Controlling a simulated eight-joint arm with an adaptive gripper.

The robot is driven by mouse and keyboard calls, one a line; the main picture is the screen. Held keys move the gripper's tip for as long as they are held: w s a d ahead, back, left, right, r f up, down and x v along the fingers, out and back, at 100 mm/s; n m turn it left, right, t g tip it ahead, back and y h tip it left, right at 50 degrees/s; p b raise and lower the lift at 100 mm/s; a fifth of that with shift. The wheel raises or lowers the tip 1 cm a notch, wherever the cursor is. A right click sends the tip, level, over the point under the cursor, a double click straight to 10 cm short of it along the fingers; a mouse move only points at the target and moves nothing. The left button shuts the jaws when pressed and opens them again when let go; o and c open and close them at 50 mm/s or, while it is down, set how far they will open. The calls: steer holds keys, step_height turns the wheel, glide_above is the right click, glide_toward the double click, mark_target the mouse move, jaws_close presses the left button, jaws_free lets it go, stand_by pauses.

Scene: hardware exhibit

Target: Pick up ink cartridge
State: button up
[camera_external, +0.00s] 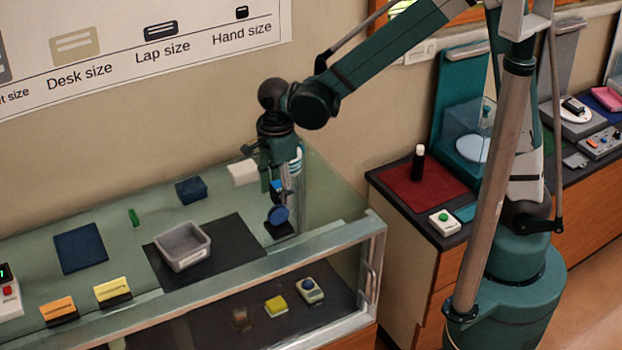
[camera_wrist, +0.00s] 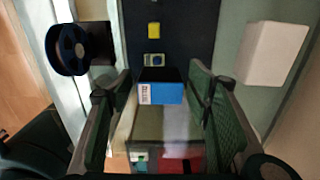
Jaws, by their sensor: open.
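The ink cartridge appears to be the small black and blue box with a white printed label (camera_wrist: 161,88), in the middle of the wrist view. It lies between the tips of my gripper's two fingers (camera_wrist: 160,100), with a narrow gap on each side. My gripper (camera_external: 284,184) is open and points down over the right end of the glass-topped counter. In the external view a small blue patch (camera_external: 277,186) beside the fingers looks like the cartridge. The fingers partly hide it, and I cannot tell its exact height there.
A blue reel (camera_external: 278,215) stands close to my gripper; it also shows in the wrist view (camera_wrist: 68,50). A white block (camera_external: 243,172) is nearby on the other side. A grey tray (camera_external: 183,260) sits on a black mat (camera_external: 236,240). A yellow block (camera_external: 276,305) lies lower inside the case.

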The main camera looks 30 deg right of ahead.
mark_target(278, 185)
steer(key=c, duration=1)
steer(key=shift+o, duration=0.2)
steer(key=shift+r, duration=0.1)
steer(key=shift+r, duration=4.9)
